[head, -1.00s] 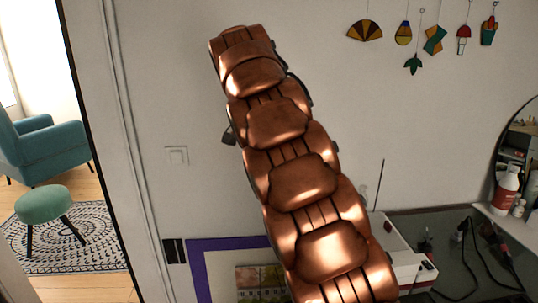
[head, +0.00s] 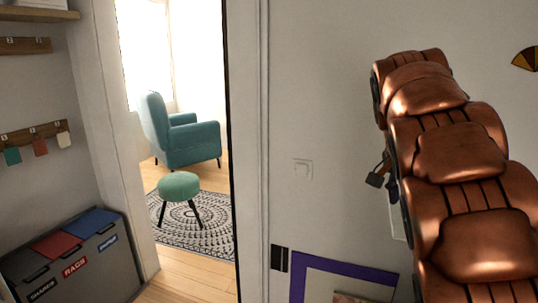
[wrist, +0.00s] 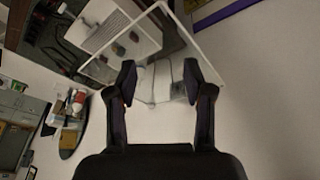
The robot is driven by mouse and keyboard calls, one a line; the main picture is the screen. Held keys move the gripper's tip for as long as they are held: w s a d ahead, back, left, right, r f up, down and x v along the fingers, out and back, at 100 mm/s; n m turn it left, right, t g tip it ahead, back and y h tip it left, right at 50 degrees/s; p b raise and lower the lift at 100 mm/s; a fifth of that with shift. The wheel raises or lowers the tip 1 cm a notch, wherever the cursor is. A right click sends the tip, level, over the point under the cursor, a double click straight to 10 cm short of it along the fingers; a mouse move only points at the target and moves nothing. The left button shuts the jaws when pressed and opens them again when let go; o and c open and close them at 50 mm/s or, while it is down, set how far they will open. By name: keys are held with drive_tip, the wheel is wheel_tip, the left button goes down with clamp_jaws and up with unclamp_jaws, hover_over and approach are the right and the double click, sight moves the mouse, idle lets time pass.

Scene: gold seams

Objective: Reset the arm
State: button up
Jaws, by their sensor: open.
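My gripper (wrist: 160,78) is open in the wrist view, its two dark fingers apart with nothing gripped between them. Behind the fingertips is a pale-framed glassy surface with a white box (wrist: 98,25) and small objects on it. In the head view my copper-coloured arm stands raised at the right, in front of the white wall. A small dark part of my gripper (head: 377,179) shows beside the arm's left edge; the rest is hidden behind the arm.
A doorway at centre left opens to a teal armchair (head: 190,143), a green stool (head: 179,187) and a patterned rug (head: 215,238). A grey bin with coloured lids (head: 112,268) stands at lower left. A purple frame (head: 345,269) is low by the wall.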

drive_tip(key=s+a+f+n+g+y, duration=0.1)
drive_tip(key=s+a+f+n, duration=0.2)
drive_tip(key=s+f, duration=0.4)
drive_tip(key=s+a+f+n+g+y, duration=0.1)
drive_tip(key=s+a+f+n, duration=0.3)
drive_tip(key=s, duration=1.1)
drive_tip(key=s+a+f+n+g+y, duration=0.1)
drive_tip(key=s+a+f+n, duration=0.3)
drive_tip(key=s+f, duration=0.6)
drive_tip(key=shift+s+a+y, duration=0.3)
drive_tip(key=shift+s+a, duration=0.6)
drive_tip(key=shift+s, duration=0.05)
